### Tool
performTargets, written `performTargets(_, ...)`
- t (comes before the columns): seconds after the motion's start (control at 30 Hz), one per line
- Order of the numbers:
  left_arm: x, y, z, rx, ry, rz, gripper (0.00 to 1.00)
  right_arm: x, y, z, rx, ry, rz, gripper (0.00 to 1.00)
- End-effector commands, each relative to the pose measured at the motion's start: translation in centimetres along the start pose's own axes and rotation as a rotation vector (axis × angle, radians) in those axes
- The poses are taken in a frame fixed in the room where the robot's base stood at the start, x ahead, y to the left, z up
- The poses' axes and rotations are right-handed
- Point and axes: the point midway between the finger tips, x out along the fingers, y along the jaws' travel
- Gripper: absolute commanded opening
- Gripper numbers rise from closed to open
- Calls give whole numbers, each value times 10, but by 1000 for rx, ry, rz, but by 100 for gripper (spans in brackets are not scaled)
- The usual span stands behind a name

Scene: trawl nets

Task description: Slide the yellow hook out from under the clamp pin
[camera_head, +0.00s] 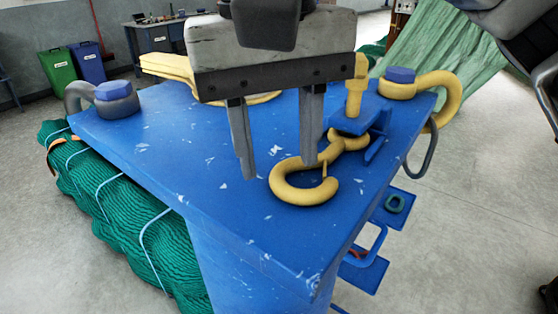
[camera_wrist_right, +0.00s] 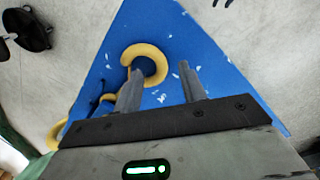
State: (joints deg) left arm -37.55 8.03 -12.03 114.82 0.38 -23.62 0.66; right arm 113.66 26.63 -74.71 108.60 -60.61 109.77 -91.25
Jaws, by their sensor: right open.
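The yellow hook (camera_head: 283,191) lies on the blue tabletop (camera_head: 205,165). Its curved end faces the front, and its eye end reaches back to the blue clamp (camera_head: 350,123). The yellow clamp pin (camera_head: 355,88) stands upright in the clamp. One finger overlaps the hook's bend and the other is left of the hook. The right wrist view shows the hook (camera_wrist_right: 158,65) beside the gripper (camera_wrist_right: 160,76), one fingertip by its opening. I cannot tell whether that finger touches the hook.
A grey shackle (camera_head: 118,103) with a blue cap is at the table's left corner; a yellow shackle (camera_head: 440,92) is at the right. A yellow piece (camera_head: 168,66) lies behind my gripper. Green netting (camera_head: 120,220) hangs along the left side. The front tabletop is clear.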

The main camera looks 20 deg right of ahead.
Motion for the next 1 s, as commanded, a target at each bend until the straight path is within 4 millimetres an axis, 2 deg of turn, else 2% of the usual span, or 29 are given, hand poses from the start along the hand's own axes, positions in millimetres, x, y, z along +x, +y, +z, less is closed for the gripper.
performTargets(0.2,-1,0,0,0,0,0,36,19,0,0,0,-1,1,41)
performTargets(0.53,0,-1,6,1,-11,-2,36,22,0,0,1,-1,-1,41)
performTargets(0.57,0,-1,6,1,-11,-2,36,22,0,0,0,0,-1,38)
performTargets(0.7,0,-1,6,1,-11,-3,36,22,0,0,0,0,0,0)
performTargets(1.0,0,-2,4,1,-6,-3,36,21,-4,2,0,-1,0,0)
